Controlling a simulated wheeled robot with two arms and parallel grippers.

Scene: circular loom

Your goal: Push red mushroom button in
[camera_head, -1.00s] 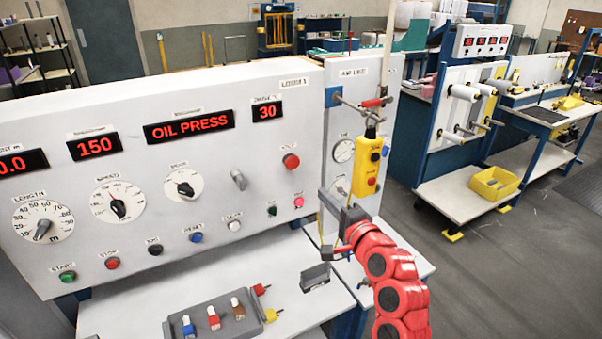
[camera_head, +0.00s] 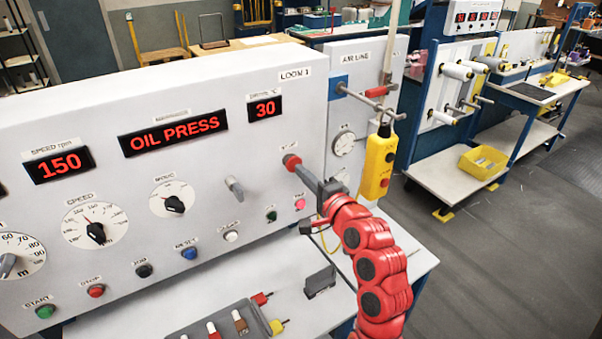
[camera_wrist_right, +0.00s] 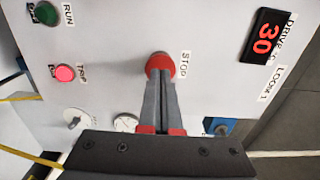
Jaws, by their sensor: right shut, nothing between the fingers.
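The red mushroom button (camera_head: 291,161) sits on the white loom panel (camera_head: 120,190), right of the "OIL PRESS" display. In the right wrist view the red button (camera_wrist_right: 159,64) is beside a "STOP" label. My right gripper (camera_head: 297,167) is shut and empty, its fingertips at the button's face. In the wrist view the closed fingertips (camera_wrist_right: 160,82) overlap the button's lower edge and appear to touch it. How far the button is pressed in cannot be told. My left gripper is not in view.
A yellow pendant box (camera_head: 377,165) hangs just right of my right gripper. A grey lever (camera_head: 234,188) and a pink-lit button (camera_head: 300,204) are nearby on the panel. A tray (camera_head: 240,320) with coloured plugs lies on the shelf below.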

